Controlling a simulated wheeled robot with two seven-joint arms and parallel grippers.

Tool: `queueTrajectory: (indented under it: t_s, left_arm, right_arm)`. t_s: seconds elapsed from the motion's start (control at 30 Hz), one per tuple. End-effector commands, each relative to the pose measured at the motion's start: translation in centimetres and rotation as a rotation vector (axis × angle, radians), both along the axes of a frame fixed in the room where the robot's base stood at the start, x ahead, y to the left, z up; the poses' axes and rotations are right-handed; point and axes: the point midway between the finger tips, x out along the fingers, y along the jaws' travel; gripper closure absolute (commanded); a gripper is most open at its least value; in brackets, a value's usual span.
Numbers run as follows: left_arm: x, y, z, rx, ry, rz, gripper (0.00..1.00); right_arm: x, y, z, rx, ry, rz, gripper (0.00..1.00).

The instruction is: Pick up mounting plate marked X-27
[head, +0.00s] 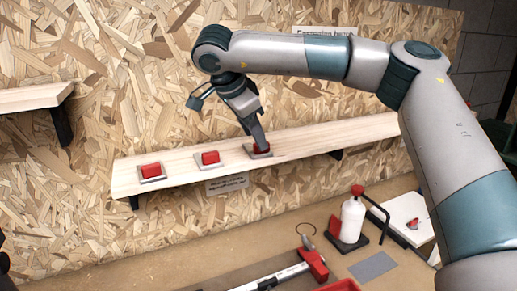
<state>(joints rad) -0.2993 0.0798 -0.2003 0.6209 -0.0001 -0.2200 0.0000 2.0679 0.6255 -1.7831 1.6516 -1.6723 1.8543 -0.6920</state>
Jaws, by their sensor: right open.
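I cannot tell whether the fingers touch the block. My left gripper does not show clearly.
A label (227,184) hangs below the shelf. On the bench below are a white bottle (351,220) with a red cap, a red-ended tool (313,262), a grey flat rectangle (372,267) and a white panel (408,218). Another shelf (32,98) is at the left.

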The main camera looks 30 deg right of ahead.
Motion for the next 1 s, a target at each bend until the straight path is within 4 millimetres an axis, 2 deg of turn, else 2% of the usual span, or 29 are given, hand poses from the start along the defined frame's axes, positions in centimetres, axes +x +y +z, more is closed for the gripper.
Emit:
queueTrajectory:
  t_s: [0.27,0.47,0.6,0.73,1.0]
  left_arm:
    - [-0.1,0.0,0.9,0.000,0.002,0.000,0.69]
    - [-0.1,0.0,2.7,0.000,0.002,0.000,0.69]
    - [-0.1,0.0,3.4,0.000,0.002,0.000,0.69]
    - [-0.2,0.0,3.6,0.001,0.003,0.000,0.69]
    - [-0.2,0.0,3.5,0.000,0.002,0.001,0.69]
  right_arm:
    - [0.2,-0.7,-0.3,0.000,0.002,-0.001,0.58]
    - [0.6,-2.2,-1.5,0.000,0.003,-0.001,0.58]
    - [1.0,-3.0,-3.0,-0.002,0.002,-0.001,0.58]
    - [1.2,-3.2,-3.8,0.000,0.000,-0.001,0.58]
    - [1.2,-3.3,-3.9,0.000,0.000,-0.001,0.58]
